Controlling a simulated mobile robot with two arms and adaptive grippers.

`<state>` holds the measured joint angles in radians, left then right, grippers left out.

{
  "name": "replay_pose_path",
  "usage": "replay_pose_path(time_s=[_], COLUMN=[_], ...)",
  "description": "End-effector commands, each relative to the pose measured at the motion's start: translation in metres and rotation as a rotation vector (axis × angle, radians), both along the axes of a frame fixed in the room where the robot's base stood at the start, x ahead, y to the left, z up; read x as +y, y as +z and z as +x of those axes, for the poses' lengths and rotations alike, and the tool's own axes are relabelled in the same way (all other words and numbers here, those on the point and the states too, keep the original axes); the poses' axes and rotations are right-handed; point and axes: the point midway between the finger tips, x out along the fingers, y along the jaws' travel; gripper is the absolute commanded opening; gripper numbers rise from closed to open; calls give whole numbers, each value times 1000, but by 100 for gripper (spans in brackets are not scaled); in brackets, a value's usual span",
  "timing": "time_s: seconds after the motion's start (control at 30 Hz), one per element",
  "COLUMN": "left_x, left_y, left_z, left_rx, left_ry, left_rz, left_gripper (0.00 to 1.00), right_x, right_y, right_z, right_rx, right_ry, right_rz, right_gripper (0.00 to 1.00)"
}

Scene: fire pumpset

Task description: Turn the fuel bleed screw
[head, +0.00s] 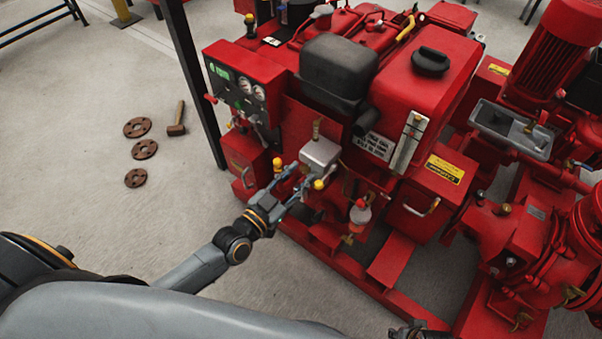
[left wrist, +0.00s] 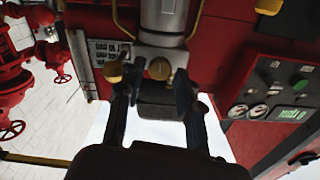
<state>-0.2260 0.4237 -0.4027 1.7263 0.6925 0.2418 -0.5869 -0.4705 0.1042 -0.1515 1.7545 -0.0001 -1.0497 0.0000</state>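In the left wrist view, a round brass screw head (left wrist: 160,68), which looks like the fuel bleed screw, sits below a silver cylindrical filter body (left wrist: 163,15). My left gripper (left wrist: 156,88) points at it with its two dark fingers spread, one on each side. I see a gap between the fingers and the screw, so they do not look closed on it. In the head view my left gripper (head: 290,183) is at the engine's front, beside a silver filter head (head: 320,153); the screw cannot be made out there. A dark part at the bottom edge may be my right gripper (head: 408,331).
A yellow knob (left wrist: 112,72) sits close to one finger. A control panel (head: 240,88) with gauges and a dark post (head: 192,80) stand left of the filter.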

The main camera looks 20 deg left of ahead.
Motion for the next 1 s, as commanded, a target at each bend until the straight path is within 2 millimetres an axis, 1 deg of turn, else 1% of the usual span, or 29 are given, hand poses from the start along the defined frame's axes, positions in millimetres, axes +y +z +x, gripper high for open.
replay_pose_path(time_s=[0.07, 0.2, 0.47, 0.57, 0.6, 0.63, 0.67, 1.0], left_x=[-3, -5, -6, -6, -6, -6, -5, -5], left_y=[0, 0, 0, 0, 0, 0, 0, 0], left_z=[8, 14, 15, 15, 15, 15, 15, 15], left_rx=[-2, 1, 1, 1, 0, 0, 0, 12], left_ry=[1, 0, -1, -1, -1, -1, 0, -1], left_rz=[-1, 0, 0, 0, 0, 0, 0, -33], left_gripper=[35, 35, 35, 17, 9, 3, 0, 0], right_x=[0, 0, 0, 0, 0, 0, 0, 1], right_y=[3, 6, 7, 7, 7, 7, 7, 7], right_z=[1, 2, 2, 2, 2, 2, 2, 2], right_rx=[-3, -3, -3, -3, -3, -3, -3, -9], right_ry=[0, -1, -1, -1, -1, -1, -1, 0], right_rz=[0, 0, 0, 0, 1, 1, 1, 2], right_gripper=[40, 40, 40, 40, 40, 40, 40, 40])
